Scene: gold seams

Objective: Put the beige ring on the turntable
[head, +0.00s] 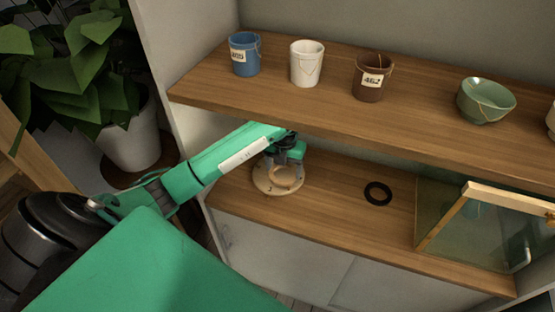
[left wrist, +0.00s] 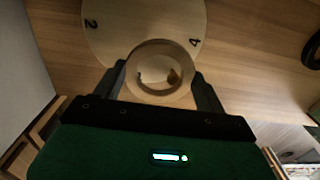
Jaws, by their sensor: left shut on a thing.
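The turntable (head: 262,186) is a round pale wooden disc on the lower shelf, near its left end; the left wrist view shows it with numbers 2 and 4 (left wrist: 112,35). The beige ring (head: 287,187) is over the disc. In the left wrist view the ring (left wrist: 160,96) sits between the two dark fingers of my left gripper (left wrist: 160,78), which is shut on it. The ring overlaps the near part of the disc there; I cannot tell whether it touches it. In the head view the fingertips are partly hidden by the gripper body. My right gripper is not in view.
A black ring (head: 378,193) lies on the lower shelf to the right. A glass-panelled frame (head: 450,232) stands further right. The upper shelf (head: 300,101) overhangs, with a blue pot (head: 245,55), white pot (head: 307,64), brown pot (head: 371,78) and green bowl (head: 484,101).

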